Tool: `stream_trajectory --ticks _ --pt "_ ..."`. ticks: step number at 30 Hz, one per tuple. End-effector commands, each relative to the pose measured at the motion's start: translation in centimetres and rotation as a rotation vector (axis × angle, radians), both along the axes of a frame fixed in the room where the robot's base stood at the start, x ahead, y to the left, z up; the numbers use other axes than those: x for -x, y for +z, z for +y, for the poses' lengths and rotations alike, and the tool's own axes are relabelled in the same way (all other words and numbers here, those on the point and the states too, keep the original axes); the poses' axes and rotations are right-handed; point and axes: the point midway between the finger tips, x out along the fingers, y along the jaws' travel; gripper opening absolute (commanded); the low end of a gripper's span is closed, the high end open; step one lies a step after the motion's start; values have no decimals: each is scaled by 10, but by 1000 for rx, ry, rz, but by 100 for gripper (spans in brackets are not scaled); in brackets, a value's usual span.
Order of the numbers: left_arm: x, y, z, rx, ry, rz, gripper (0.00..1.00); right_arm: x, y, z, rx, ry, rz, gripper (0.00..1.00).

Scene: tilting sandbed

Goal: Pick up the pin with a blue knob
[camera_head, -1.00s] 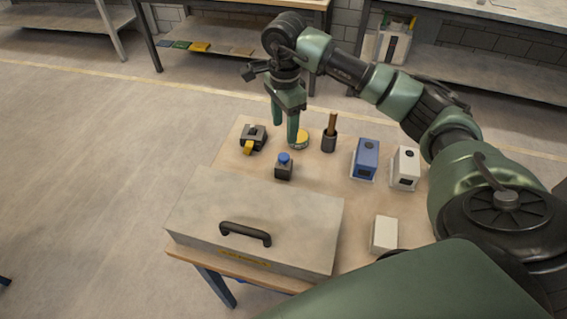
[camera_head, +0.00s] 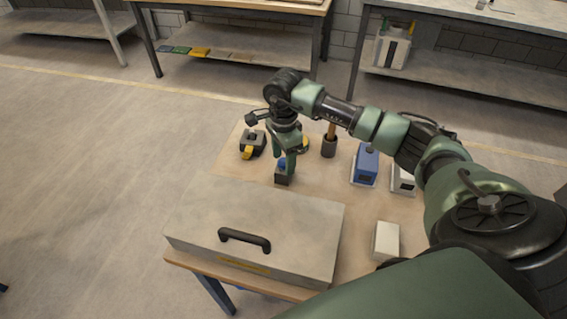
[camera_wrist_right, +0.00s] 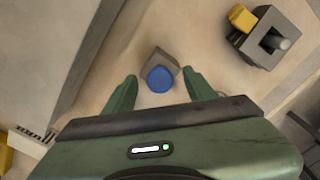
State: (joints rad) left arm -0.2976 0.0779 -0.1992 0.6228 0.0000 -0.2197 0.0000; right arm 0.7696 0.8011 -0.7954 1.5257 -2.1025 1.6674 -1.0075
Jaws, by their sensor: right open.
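The pin's blue knob (camera_wrist_right: 159,79) sits on top of a small dark block (camera_wrist_right: 163,62) on the table. In the head view the blue knob (camera_head: 282,163) is partly hidden by my right gripper, and the dark block (camera_head: 282,179) shows below it. My right gripper (camera_head: 284,160) is open and points down over the pin. In the right wrist view the fingers of my right gripper (camera_wrist_right: 157,88) stand apart on either side of the knob, with nothing held. My left gripper is not in view.
A large grey case (camera_head: 290,215) with a black handle (camera_head: 244,238) lies close in front. A black and yellow device (camera_head: 252,144) is to the left. A dark cup (camera_head: 329,146), blue box (camera_head: 365,165), white box (camera_head: 403,179) and pale block (camera_head: 386,240) are to the right.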

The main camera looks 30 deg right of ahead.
Motion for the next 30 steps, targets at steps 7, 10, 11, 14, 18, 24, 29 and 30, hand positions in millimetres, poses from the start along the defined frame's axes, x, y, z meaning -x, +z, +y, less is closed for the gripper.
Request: stream_trajectory --ticks 7,10,11,14,18,24,29,30 --pt "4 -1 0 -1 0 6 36 0 -1 0 0 0 -1 41" --pt "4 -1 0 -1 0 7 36 0 -1 0 0 0 -1 13" --pt "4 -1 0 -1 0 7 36 0 0 0 0 0 -1 5" --pt "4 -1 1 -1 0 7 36 0 0 0 0 0 -1 0" --pt "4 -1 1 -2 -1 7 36 0 0 0 0 -1 -1 0" --pt "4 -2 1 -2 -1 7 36 -1 5 0 0 -1 -2 0" --pt "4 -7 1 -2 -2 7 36 -1 22 -1 1 -1 -5 0" --pt "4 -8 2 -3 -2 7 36 -2 28 -1 0 1 -6 0"
